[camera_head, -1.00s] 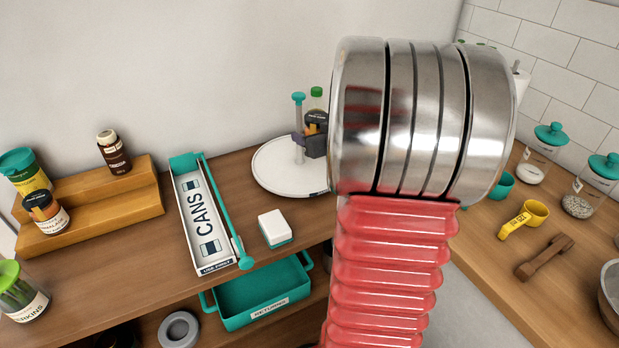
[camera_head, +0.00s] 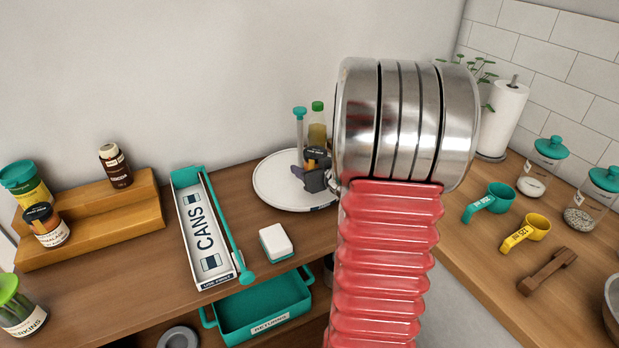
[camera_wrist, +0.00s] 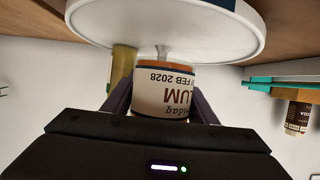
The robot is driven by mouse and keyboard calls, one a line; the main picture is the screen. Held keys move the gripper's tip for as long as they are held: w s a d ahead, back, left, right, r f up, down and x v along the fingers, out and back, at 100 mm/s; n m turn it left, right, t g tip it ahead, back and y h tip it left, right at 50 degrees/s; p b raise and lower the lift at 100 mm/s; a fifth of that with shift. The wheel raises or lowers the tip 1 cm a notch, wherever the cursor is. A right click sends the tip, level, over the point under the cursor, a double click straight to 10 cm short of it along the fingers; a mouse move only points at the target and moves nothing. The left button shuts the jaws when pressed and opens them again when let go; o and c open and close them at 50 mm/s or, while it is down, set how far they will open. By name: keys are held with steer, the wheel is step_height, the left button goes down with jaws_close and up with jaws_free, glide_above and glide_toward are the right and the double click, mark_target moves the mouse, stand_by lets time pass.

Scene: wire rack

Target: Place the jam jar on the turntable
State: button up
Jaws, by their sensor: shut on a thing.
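The jam jar (camera_head: 315,155) has a dark lid and an orange band. Its white label shows in the wrist view (camera_wrist: 165,95), upside down, with "LUM" and "FEB 2028". My gripper (camera_head: 314,180) is shut on its sides, and the fingers also show in the wrist view (camera_wrist: 161,105). The white round turntable (camera_head: 275,187) is on the wooden counter, and it fills the top of the wrist view (camera_wrist: 200,30). The jar is over its right part, close to the surface. I cannot tell whether they touch. My arm hides the turntable's right edge.
A teal-topped post (camera_head: 300,130) and a green-capped bottle (camera_head: 317,125) stand close behind the jar. A white block (camera_head: 275,242), the CANS tray (camera_head: 200,230) and a wooden step shelf (camera_head: 100,220) are left and front. A teal RETURNS bin (camera_head: 262,305) is below.

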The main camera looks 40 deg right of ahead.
steer(key=shift+f, duration=1.8)
steer(key=o, duration=1.5)
steer(key=shift+f, duration=0.15)
steer(key=shift+c, duration=0.2)
steer(key=v, duration=1.2)
